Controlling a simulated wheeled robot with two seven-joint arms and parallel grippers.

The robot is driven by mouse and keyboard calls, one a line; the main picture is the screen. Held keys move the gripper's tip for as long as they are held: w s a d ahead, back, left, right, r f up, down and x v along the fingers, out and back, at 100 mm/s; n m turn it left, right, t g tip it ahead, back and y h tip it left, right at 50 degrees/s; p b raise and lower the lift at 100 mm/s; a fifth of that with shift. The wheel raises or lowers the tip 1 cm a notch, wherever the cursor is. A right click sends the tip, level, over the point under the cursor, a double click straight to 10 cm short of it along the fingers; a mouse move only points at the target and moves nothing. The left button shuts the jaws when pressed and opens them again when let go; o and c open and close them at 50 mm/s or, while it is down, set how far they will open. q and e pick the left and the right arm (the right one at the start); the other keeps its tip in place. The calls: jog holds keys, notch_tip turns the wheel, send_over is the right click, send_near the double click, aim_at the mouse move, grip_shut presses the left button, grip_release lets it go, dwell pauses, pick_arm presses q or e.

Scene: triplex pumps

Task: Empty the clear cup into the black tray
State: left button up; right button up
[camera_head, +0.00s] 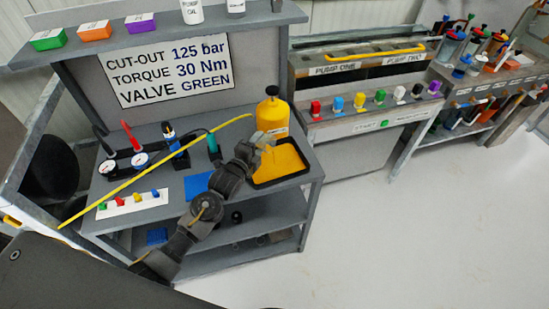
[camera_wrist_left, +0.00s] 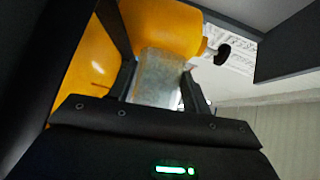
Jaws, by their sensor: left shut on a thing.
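My left gripper (camera_head: 260,142) is over the black tray (camera_head: 284,181) on the workbench. It is shut on the clear cup (camera_wrist_left: 155,78), which sits between the two fingers in the left wrist view. The wrist is rolled well over, as the yellow bottle lies sideways in that view. In the head view the cup is small and hard to make out against the tray. The tray holds a flat orange-yellow layer, and orange also fills the left side of the wrist view (camera_wrist_left: 88,75). Whether liquid is left in the cup cannot be told. My right gripper is not in view.
The yellow bottle (camera_head: 273,115) stands just behind the tray. A long yellow rod (camera_head: 150,172) slants across the bench. Gauges (camera_head: 141,159) and a blue mat (camera_head: 200,185) are to the left. Pump consoles (camera_head: 362,105) stand to the right; the floor in front is clear.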

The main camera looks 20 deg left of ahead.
pick_arm(q)
jog(key=shift+r, duration=0.1)
dwell(0.3)
jog(key=shift+d+r+m, duration=0.1)
jog(key=shift+d+m, duration=0.05)
jog(key=shift+m, duration=0.35)
